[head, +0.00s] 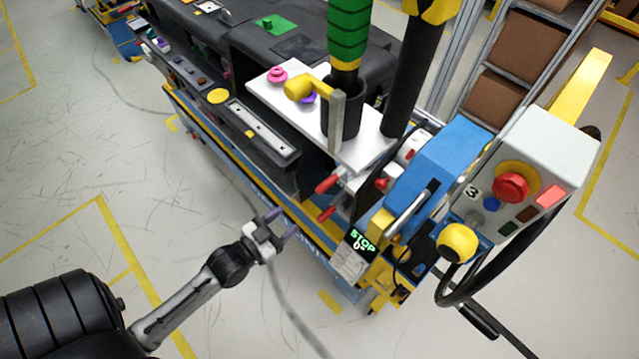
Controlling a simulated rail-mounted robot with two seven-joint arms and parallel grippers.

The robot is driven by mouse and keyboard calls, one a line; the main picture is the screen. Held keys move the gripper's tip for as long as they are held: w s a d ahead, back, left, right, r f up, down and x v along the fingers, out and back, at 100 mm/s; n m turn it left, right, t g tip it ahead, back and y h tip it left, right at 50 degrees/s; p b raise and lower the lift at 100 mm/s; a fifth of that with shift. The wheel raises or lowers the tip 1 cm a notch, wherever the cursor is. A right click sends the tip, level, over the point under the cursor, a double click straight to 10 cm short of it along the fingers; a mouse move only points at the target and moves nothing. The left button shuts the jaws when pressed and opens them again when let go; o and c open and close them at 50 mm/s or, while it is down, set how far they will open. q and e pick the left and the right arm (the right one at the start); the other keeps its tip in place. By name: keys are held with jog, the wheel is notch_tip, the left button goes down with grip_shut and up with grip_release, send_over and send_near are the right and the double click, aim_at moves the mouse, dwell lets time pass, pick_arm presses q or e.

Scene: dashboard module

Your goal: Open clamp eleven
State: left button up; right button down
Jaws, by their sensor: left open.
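Toggle clamps with red handles sit at the near right end of the dashboard module. One red handle (327,184) points left below the white plate, and a second red handle (325,213) sits just under it. No readable number shows on them, so I cannot tell which clamp is eleven. My left gripper (280,224) is open and empty, its purple-tipped fingers in front of the module's lower blue rail. It is left of and below the red handles, apart from them. My right gripper is not in view.
A white plate (270,93) carries a black cup with a green-handled tool. A control box (540,150) with a red button stands at right. A dark cable lies on the floor (75,170), which is largely clear at left.

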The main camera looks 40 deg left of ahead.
aim_at(323, 187)
pick_arm(q)
jog(key=shift+t, duration=0.3)
jog(key=w, duration=1.3)
jog(key=shift+w+d+r, duration=0.2)
jog(key=shift+w+r, duration=0.2)
jog(key=shift+c, duration=0.2)
grip_shut()
